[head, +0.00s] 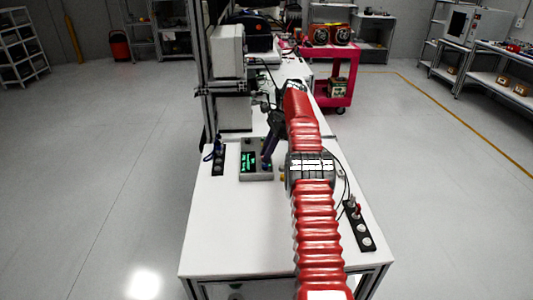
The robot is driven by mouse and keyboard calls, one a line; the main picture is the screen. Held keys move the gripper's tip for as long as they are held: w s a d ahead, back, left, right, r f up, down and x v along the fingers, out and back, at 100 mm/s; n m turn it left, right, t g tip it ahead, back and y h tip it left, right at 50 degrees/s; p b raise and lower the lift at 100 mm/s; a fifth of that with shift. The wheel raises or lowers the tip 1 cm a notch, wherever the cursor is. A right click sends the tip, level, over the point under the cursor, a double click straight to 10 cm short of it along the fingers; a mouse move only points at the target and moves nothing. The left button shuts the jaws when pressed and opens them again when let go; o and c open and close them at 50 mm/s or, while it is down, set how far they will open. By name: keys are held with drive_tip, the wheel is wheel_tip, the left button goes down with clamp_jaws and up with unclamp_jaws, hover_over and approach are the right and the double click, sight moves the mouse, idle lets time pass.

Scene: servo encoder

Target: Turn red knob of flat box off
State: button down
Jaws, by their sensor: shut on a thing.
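The flat box (256,174), grey with a dark screen showing green text, lies on the white bench. My red arm comes in from the front right and bends down at the far end. My dark gripper (267,163) points down at the right part of the flat box, beside the screen. Its fingers are shut on the knob there. The red knob itself is hidden behind the fingers, so its turn position cannot be seen.
The white bench (235,234) is clear in front of the box. A black power strip (218,160) lies left of it, another (358,226) at the right edge with plugs and cables. A metal upright (207,75) and instruments (229,52) stand behind. A pink cart (342,70) is farther back.

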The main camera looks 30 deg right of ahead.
drive_tip(key=shift+d, duration=0.1)
drive_tip(key=c, duration=1.6)
unclamp_jaws()
drive_tip(key=shift+s+m+t, duration=0.1)
drive_tip(key=shift+m+t, duration=0.3)
drive_tip(key=shift+m, duration=0.7)
